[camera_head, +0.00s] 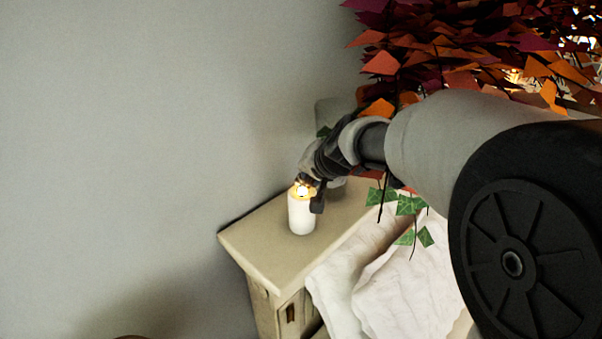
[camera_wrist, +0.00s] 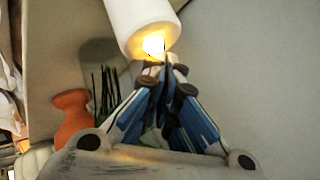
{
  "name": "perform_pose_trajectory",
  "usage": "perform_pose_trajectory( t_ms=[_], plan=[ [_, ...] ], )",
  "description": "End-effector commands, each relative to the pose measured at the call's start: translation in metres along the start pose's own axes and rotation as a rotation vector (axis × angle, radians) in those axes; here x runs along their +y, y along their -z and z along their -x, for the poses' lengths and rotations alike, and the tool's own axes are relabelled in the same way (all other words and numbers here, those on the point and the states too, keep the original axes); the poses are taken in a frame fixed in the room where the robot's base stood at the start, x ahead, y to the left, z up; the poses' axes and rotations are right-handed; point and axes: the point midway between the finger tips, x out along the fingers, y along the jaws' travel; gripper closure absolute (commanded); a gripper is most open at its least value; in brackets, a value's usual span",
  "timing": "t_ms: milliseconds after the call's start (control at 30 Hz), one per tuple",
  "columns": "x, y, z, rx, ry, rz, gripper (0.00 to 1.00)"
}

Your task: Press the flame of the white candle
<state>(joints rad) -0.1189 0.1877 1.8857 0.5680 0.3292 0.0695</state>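The white candle (camera_head: 301,215) stands upright on a beige nightstand (camera_head: 262,243), and its flame (camera_head: 302,190) is lit. In the wrist view the candle (camera_wrist: 138,20) is at the top and its bright flame (camera_wrist: 154,44) glows at the near end. My gripper (camera_head: 308,186) is at the candle's top, right by the flame. In the wrist view my gripper's fingers (camera_wrist: 170,68) converge with their tips together, holding nothing, just below the flame. Whether the tips touch the flame I cannot tell.
White cloth (camera_head: 395,280) lies at the nightstand's front right. A plant with red and orange leaves (camera_head: 450,50) fills the upper right, with green leaves (camera_head: 405,205) below my arm. An orange vase (camera_wrist: 72,117) shows in the wrist view. A bare wall (camera_head: 120,150) is at left.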

Motion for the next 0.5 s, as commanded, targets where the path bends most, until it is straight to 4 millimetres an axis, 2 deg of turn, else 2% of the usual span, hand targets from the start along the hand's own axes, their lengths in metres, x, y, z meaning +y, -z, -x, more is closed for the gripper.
perform_pose_trajectory(
  t_ms=[500],
  plan=[
    [-0.0024, 0.0007, 0.0036, -0.009, -0.005, 0.0, 1.0]
  ],
)
